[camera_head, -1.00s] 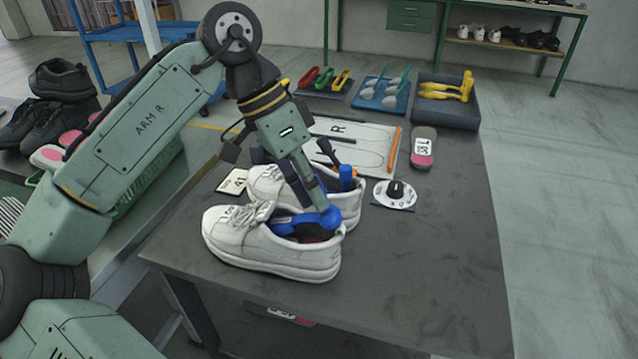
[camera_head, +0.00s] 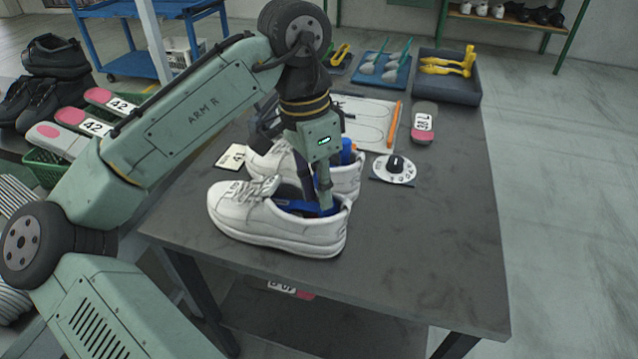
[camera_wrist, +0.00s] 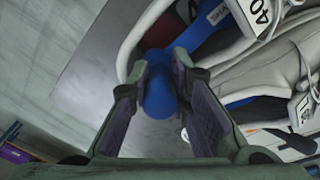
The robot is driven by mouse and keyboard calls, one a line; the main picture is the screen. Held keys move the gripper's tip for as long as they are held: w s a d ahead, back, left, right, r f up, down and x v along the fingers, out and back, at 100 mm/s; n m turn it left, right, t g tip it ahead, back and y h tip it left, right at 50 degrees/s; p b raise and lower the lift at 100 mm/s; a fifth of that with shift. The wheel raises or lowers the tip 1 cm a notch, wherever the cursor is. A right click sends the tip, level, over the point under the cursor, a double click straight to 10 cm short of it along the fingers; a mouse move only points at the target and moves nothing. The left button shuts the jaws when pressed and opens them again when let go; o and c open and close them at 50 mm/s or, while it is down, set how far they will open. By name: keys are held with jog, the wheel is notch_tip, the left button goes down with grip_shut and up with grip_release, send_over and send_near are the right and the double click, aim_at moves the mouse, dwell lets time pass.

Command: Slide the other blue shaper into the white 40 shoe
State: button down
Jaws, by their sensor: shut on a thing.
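My gripper (camera_head: 325,207) points down into the heel opening of the nearer white shoe (camera_head: 275,232). Its fingers are shut on the round end of a blue shaper (camera_wrist: 160,98). The shaper's blue body (camera_head: 298,206) lies mostly inside that shoe, and its front is hidden. In the wrist view its shaft (camera_wrist: 205,42) runs into the shoe, beside a "40" label (camera_wrist: 262,14). The farther white shoe (camera_head: 345,178) stands alongside, with another blue shaper (camera_head: 347,152) showing at its heel, partly behind my gripper.
A card (camera_head: 231,157) lies left of the shoes. The table's right side is clear.

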jog(key=c, duration=1.4)
grip_release()
jog(key=shift+r, duration=0.1)
jog(key=shift+r+p, duration=1.45)
jog(key=shift+p, duration=0.45)
jog(key=shift+r, duration=0.1)
notch_tip(320, 180, up, 7)
jog(key=p, duration=0.7)
jog(key=shift+p, duration=0.35)
